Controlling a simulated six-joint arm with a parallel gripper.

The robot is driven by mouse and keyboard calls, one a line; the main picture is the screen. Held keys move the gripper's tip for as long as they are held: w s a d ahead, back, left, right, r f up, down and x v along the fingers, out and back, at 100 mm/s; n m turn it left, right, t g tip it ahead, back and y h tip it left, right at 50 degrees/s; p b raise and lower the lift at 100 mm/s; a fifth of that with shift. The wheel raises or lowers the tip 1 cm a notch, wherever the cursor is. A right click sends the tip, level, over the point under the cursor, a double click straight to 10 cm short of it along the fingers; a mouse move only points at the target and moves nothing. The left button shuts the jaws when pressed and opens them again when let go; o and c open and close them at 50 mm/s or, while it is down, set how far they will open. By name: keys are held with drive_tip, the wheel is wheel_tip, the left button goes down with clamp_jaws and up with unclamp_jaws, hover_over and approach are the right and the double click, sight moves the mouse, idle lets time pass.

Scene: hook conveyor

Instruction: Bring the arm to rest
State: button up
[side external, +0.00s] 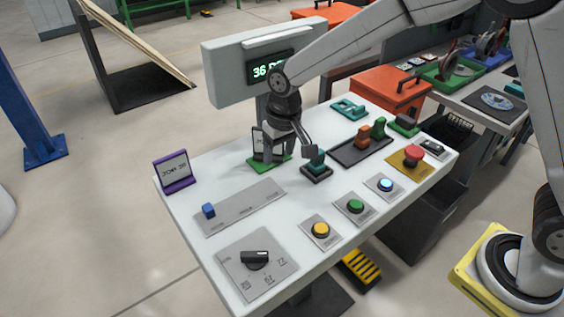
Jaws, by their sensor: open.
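My gripper (291,155) is over the middle of the white table (222,241), pointing down. Its fingers are apart, one on the left by a green-based card stand (270,164) and one on the right by a teal block on a dark base (317,167). Nothing shows held between the fingers. The card stand is partly hidden behind my gripper. I cannot tell whether the right finger touches the teal block.
A display (240,68) stands at the back. The front holds a black knob (256,257), a slider with a blue handle (208,210), and yellow (321,230), green (355,206), blue (385,184) and red (412,155) buttons. A purple card stand (174,183) is at left.

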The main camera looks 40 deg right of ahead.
drive_tip(key=s+d+f+t, duration=0.1)
drive_tip(key=s+d, duration=1.3)
drive_tip(key=s, duration=0.3)
drive_tip(key=shift+s+d, duration=0.2)
drive_tip(key=shift+s, duration=0.15)
idle(0.5)
